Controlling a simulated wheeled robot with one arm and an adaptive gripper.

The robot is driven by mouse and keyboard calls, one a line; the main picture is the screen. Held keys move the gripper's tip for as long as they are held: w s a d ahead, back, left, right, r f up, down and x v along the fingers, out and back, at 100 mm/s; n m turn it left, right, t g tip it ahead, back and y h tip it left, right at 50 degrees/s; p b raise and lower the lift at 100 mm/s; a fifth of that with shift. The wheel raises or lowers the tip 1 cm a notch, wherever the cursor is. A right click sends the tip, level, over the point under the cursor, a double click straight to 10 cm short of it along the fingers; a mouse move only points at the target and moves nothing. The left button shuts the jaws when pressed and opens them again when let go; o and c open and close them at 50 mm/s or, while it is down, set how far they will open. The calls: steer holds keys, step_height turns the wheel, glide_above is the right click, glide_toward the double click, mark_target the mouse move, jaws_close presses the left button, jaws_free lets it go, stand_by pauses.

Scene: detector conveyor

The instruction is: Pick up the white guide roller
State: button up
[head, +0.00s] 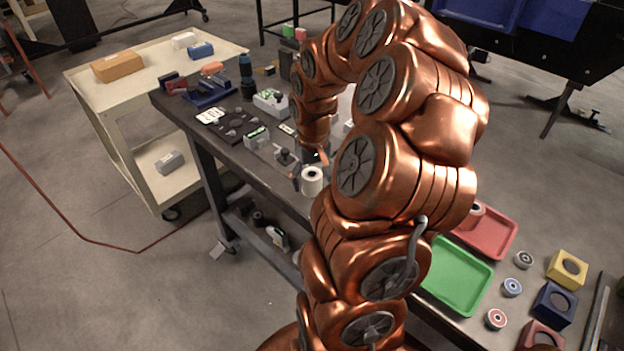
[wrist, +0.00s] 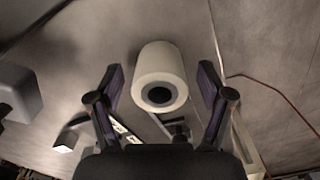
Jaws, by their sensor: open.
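The white guide roller (head: 312,181) is a short pale cylinder at the near edge of the dark workbench (head: 240,170), with my gripper (head: 308,165) close beside it in the head view. In the wrist view the roller (wrist: 160,78) shows its round end with a dark centre hole. My gripper (wrist: 160,92) is open there, with one finger on each side of the roller and a visible gap on both sides. The fingers do not touch it. My arm hides part of the bench in the head view.
Small boxes and devices (head: 256,137) stand on the bench to the left of the roller. A cream cart (head: 110,85) stands beyond the bench. A green tray (head: 457,277), a red tray (head: 496,236) and several small rollers and coloured blocks lie to the right.

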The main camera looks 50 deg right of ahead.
steer(key=shift+c, duration=0.4)
steer(key=c, duration=1.3)
steer(key=shift+o, duration=0.2)
steer(key=shift+r, duration=0.1)
